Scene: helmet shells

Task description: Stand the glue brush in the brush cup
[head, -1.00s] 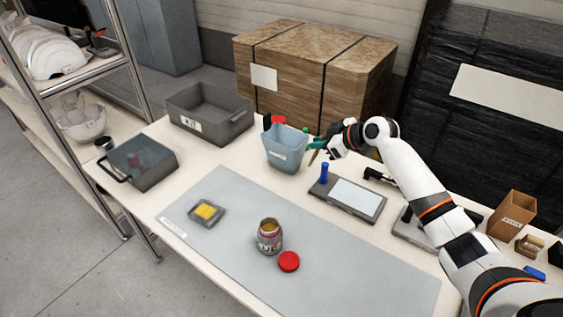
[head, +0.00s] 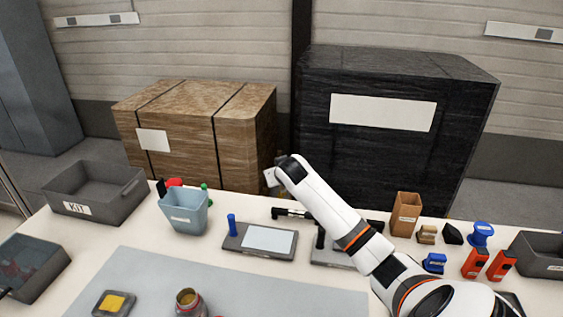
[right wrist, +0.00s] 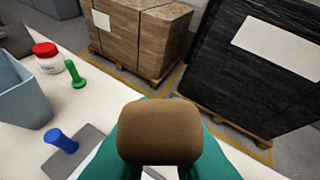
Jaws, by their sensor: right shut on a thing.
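My right gripper (right wrist: 160,158) is shut, its teal fingers on either side of a brown, blunt-ended thing (right wrist: 158,130) that appears to be the glue brush. The rest of the brush is hidden. In the head view my right wrist is raised behind the table's far side, and the jaws are hidden behind it. The brown, open-topped box with a small label (head: 406,214) stands upright at the back right and looks like the brush cup. Its label is too small to read. The gripper is left of this box and apart from it. My left gripper is out of view.
A blue-grey bin (head: 184,212) stands at the back left, beside a green-handled thing (right wrist: 75,75) and a red-lidded jar (right wrist: 47,58). A blue-knobbed tool (head: 232,225) stands by a grey panel (head: 262,239). Small blocks and orange tools (head: 475,263) crowd the right.

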